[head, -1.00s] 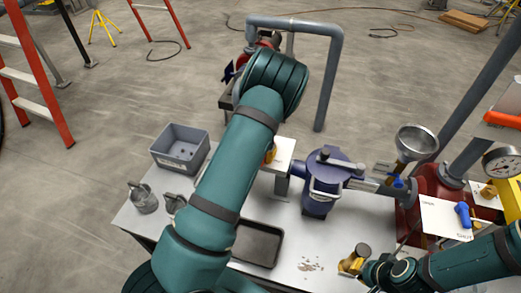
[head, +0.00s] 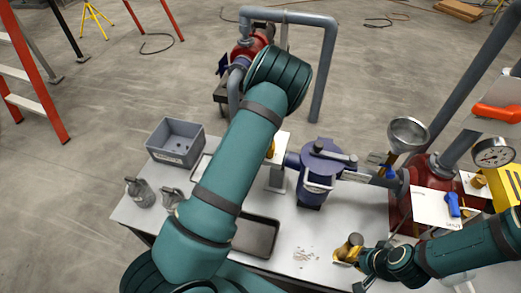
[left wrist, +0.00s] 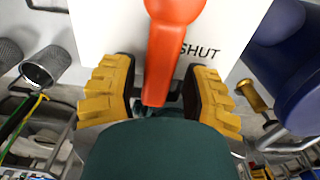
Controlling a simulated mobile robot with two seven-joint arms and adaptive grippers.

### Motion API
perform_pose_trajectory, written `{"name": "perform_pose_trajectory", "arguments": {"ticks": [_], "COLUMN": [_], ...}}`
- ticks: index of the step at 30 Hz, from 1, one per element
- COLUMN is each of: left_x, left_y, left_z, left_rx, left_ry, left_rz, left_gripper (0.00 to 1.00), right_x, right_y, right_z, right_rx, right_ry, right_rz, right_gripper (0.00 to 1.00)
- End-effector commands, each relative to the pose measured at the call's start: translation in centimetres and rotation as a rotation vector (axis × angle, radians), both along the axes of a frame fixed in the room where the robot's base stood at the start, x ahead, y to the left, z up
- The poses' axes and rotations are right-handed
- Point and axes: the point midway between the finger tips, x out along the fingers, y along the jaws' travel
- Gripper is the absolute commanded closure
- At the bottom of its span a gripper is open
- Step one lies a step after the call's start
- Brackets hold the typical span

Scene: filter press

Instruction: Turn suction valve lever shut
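The orange-red suction valve lever (left wrist: 168,60) stands in the middle of the left wrist view, in front of a white plate (left wrist: 112,25) marked SHUT. My left gripper (left wrist: 160,92) has its two yellow fingers on either side of the lever. Narrow gaps show between the fingers and the lever, so it looks open around it. In the head view my left arm covers the lever, and only a bit of yellow (head: 270,149) shows beside a white plate (head: 283,147). My right gripper (head: 349,249) is low at the right over the table; its finger gap is unclear.
A blue strainer-like housing (head: 317,180) stands right of my left arm. A grey bin (head: 176,143) and a dark tray (head: 257,237) are on the table (head: 300,225).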

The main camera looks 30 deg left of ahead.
Motion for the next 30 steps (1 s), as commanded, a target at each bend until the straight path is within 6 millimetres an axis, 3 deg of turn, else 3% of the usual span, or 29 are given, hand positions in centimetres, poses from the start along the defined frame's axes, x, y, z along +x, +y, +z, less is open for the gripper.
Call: {"name": "perform_pose_trajectory", "arguments": {"ticks": [10,14,30], "left_x": [0.1,0.2,0.2], "left_y": [0.1,0.1,0.1], "left_z": [0.3,1.2,10.8], "left_rx": [0.002,0.003,0.002], "left_ry": [-0.005,-0.005,-0.005], "left_rz": [-0.001,-0.002,-0.002], "left_gripper": [0.43,0.43,0.43], "right_x": [0.0,0.0,0.0], "right_y": [0.0,0.0,0.0], "right_z": [0.0,0.0,0.0], "right_rx": [0.000,0.000,0.000], "right_ry": [-0.001,0.000,0.000], "right_rz": [0.000,0.000,0.000], "right_gripper": [1.00,1.00,1.00]}}
